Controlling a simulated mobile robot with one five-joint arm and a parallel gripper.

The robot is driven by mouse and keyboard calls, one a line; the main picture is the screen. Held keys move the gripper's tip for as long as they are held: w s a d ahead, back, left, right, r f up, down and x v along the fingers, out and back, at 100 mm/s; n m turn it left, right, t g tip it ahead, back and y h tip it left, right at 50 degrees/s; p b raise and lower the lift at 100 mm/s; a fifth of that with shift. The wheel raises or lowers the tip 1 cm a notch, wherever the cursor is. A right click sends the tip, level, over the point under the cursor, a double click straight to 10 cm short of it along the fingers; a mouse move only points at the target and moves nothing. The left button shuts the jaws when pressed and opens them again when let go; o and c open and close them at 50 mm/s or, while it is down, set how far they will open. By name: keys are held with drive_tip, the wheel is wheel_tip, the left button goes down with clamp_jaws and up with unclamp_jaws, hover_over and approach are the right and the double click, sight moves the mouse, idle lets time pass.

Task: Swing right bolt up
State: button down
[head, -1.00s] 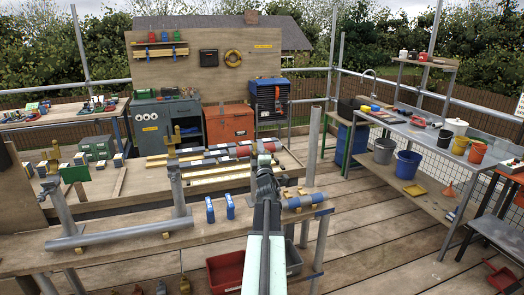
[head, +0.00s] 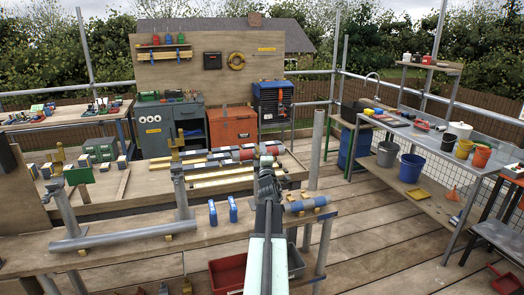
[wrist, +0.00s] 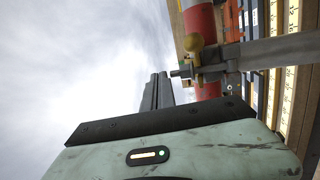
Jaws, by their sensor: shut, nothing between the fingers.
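My gripper (head: 267,166) reaches out over the front bench in the head view. In the wrist view its dark fingers (wrist: 156,92) are closed together with nothing between them. To their right is a steel clamp with a yellow-brass knob (wrist: 194,42) and a short grey bolt end (wrist: 181,73), close to the fingertips. Whether they touch, I cannot tell. A grey bar (wrist: 275,53) runs from the clamp to the right edge, with a red tube (wrist: 202,20) behind it. In the head view, my gripper hides this spot.
Two grey posts with yellow fittings (head: 176,160) stand left on the front bench, joined by a grey tube (head: 125,238). Two blue pieces (head: 222,212) stand on the bench. A blue-grey tube (head: 307,203) lies right of my arm. A red bin (head: 228,274) is below.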

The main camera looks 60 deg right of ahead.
drive_tip(key=b+v, duration=0.2)
drive_tip(key=v, duration=0.5)
drive_tip(key=shift+s+a, duration=0.2)
drive_tip(key=shift+a, duration=0.05)
drive_tip(key=shift+f, duration=0.1)
